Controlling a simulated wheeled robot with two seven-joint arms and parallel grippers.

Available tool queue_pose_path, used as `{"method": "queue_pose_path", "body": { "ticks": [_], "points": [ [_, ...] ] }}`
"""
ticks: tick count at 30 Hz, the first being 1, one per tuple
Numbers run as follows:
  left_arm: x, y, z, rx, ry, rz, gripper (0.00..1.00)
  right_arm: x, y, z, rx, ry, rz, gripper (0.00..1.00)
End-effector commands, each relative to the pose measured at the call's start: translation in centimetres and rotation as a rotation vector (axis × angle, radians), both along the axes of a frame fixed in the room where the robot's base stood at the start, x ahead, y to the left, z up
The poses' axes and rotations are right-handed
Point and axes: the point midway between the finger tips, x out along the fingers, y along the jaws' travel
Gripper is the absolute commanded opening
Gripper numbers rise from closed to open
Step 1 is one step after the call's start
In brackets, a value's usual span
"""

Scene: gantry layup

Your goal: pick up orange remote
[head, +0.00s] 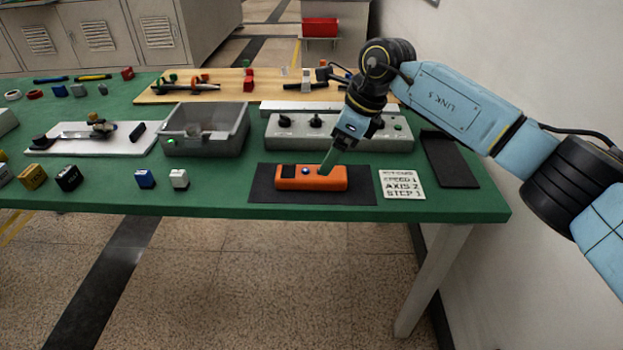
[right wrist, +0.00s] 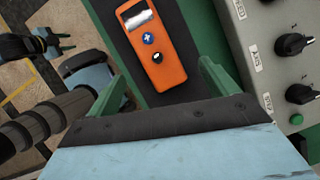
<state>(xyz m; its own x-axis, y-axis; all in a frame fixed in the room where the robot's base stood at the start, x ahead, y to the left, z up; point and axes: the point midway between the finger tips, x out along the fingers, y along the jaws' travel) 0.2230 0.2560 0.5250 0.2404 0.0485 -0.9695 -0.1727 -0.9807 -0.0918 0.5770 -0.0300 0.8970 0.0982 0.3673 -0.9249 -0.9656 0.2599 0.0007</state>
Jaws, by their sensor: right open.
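The orange remote (head: 312,184) lies flat on a dark mat near the front edge of the green table. It has a dark display at its left end and a blue button. In the right wrist view the remote (right wrist: 163,57) lies ahead of the fingers, with its blue button, a black knob and a glossy display showing. My right gripper (head: 327,165) points down over the right part of the remote. In the right wrist view my right gripper (right wrist: 161,72) is open, its green fingers apart on either side of the remote's near end. I see no left gripper.
The dark mat (head: 262,190) has a lettered card (head: 402,184) to its right. A grey control box (head: 285,132) with knobs stands behind it, and a grey bin (head: 201,145) is at the left. A black tray (head: 449,160) lies farther right. Small blocks sit left.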

Motion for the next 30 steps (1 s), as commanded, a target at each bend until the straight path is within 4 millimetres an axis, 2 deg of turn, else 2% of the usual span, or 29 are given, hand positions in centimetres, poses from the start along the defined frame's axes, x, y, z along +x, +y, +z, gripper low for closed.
{"method": "queue_pose_path", "body": {
  "ticks": [1,8,18,27,28,30],
  "points": [
    [0.1,-0.2,0.2,-0.003,-0.004,-0.001,0.36,0.0,0.3,-0.7,0.001,-0.001,0.002,0.86],
    [0.3,-0.6,1.2,-0.008,-0.011,-0.001,0.36,0.1,0.9,-2.0,0.001,0.0,0.001,0.86],
    [0.5,-1.9,4.5,-0.03,-0.031,-0.002,0.36,0.0,2.6,-5.8,0.002,0.0,0.0,0.86],
    [0.5,-2.0,5.1,-0.032,-0.031,-0.001,0.36,0.1,2.8,-6.1,0.003,-0.001,0.0,0.86],
    [0.5,-2.1,5.1,-0.032,-0.031,-0.001,0.36,0.1,2.8,-6.1,0.003,-0.001,0.0,0.84],
    [0.5,-2.1,5.1,-0.032,-0.031,-0.001,0.36,0.1,2.8,-6.1,0.003,-0.001,0.0,0.75]
  ]
}}
